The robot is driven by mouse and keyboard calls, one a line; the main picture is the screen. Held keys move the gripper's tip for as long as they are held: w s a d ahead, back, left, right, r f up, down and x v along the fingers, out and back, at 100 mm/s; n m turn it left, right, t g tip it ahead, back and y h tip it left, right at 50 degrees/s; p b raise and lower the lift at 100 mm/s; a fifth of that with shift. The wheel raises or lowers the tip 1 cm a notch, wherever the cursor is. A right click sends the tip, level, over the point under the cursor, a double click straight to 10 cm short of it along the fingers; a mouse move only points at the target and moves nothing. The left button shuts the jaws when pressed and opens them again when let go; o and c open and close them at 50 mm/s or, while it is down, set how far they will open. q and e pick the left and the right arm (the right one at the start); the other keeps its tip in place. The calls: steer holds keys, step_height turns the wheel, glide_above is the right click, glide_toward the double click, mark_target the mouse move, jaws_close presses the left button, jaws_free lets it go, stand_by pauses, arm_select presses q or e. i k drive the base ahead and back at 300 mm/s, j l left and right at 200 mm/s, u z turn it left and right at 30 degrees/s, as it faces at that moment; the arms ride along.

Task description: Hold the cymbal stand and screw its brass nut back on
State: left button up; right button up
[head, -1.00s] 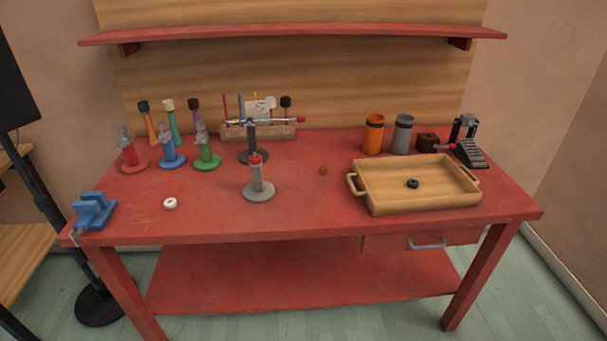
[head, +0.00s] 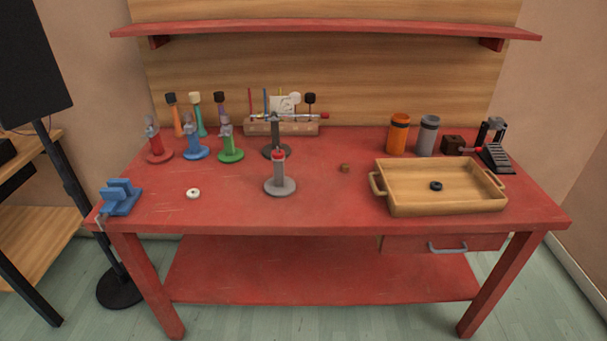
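A grey stand (head: 280,186) with a round base, a short post and a red top stands upright near the middle of the red table; it looks like the cymbal stand. A small brown-gold piece (head: 345,168), possibly the brass nut, lies on the table to its right, apart from it. It is too small to make out a hole or thread. A white ring (head: 193,193) lies flat at the left. A dark ring (head: 436,186) lies in the wooden tray (head: 447,209). Neither of my grippers is in view.
Red, blue and green stands (head: 230,154) are at back left, a blue vise (head: 120,197) at the left edge. Orange and grey cans (head: 428,136) stand behind the tray. The table's front middle is clear.

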mark_target(279, 186)
steer(key=l+u, duration=0.25)
steer(key=l, duration=0.45)
steer(key=l+u, duration=0.25)
steer(key=l, duration=0.45)
steer(key=l+u, duration=0.2)
steer(key=l, duration=0.5)
steer(key=k+l+u, duration=0.25)
steer(key=l, duration=0.45)
steer(key=i, duration=0.1)
